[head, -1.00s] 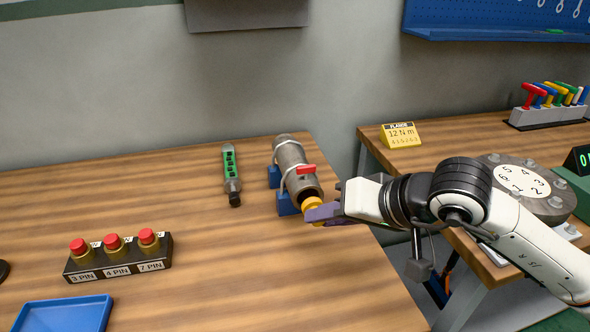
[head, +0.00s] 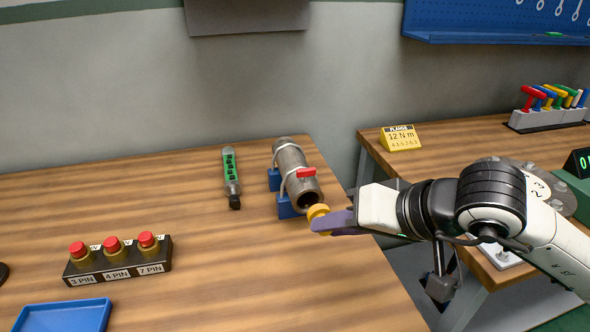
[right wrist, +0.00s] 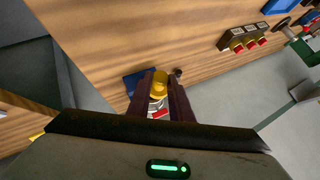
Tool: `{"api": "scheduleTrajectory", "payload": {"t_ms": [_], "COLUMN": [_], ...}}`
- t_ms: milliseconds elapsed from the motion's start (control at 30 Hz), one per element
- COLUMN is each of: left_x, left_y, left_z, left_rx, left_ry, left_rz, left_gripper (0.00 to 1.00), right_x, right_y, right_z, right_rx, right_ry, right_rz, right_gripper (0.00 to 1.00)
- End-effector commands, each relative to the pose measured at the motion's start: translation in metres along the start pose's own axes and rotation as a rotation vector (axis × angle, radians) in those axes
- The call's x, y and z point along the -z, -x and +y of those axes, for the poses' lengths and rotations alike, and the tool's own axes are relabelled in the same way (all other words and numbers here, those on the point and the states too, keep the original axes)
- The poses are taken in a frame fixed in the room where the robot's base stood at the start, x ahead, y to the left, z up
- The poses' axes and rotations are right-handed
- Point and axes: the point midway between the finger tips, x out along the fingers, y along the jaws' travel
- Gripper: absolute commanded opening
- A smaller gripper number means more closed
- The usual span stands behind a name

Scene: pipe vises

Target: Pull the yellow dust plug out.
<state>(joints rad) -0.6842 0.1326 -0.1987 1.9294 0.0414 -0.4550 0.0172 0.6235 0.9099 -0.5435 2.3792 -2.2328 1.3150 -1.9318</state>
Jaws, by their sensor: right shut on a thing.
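The yellow dust plug (head: 317,213) is held at the tips of my right gripper (head: 327,219), just in front of the pipe's near end. In the right wrist view the plug (right wrist: 160,84) sits between the two dark purple fingers of my right gripper (right wrist: 161,92). The grey metal pipe (head: 291,165) lies in blue vise blocks (head: 286,205) with a red-handled clamp (head: 306,172). Its near mouth shows open and dark, and the plug appears apart from it. My left gripper is out of view.
A green-and-black tool (head: 231,172) lies left of the pipe. A black block with red-capped connectors (head: 115,262) and a blue tray (head: 62,315) are at the left. A gap separates this table from the right bench (head: 440,150).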

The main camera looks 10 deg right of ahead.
Motion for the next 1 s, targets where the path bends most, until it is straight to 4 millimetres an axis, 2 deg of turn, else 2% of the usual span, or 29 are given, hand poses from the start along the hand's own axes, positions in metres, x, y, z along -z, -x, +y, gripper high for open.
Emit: {"api": "scheduleTrajectory", "payload": {"t_ms": [333, 600, 700, 1000], "left_x": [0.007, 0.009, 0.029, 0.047], "left_y": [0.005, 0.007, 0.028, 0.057], "left_z": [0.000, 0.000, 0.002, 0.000], "left_rx": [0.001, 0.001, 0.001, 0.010], "left_ry": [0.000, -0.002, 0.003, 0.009], "left_rz": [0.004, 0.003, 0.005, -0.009], "left_gripper": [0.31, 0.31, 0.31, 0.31], "right_x": [-0.004, -0.005, 0.002, 0.000], "right_y": [0.032, 0.039, 0.045, 0.043], "right_z": [-0.013, -0.015, -0.021, -0.020], "right_rx": [0.000, -0.002, -0.032, -0.121], "right_ry": [0.002, -0.001, -0.042, -0.156], "right_rz": [0.001, -0.001, -0.087, -0.340], "right_gripper": [0.00, 0.00, 0.00, 0.00]}}
